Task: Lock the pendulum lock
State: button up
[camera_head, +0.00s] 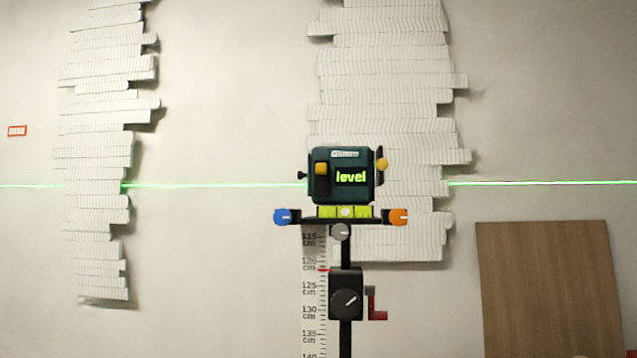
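A dark teal laser level (342,176) stands on a mount in the middle of the head view. Its display (351,177) reads "level" in green. An orange-yellow slider (321,169) sits on the front, left of the display, near the upper part of a dark slot. A yellow knob (382,164) is on the right side and a small black knob (302,175) on the left. No label shows which of these is the pendulum lock. A green laser line (225,185) runs nearly level across the wall. My gripper is not in view.
Below the level are a yellow-green bubble vial (346,212), a blue knob (283,217), an orange knob (398,217) and a grey knob (340,232). A black post carries a dial (346,303) and red crank (376,307) beside a centimetre scale (314,285). A wooden panel (550,285) stands right.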

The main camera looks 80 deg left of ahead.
aim_at(320, 169)
jog(key=u, duration=2.9)
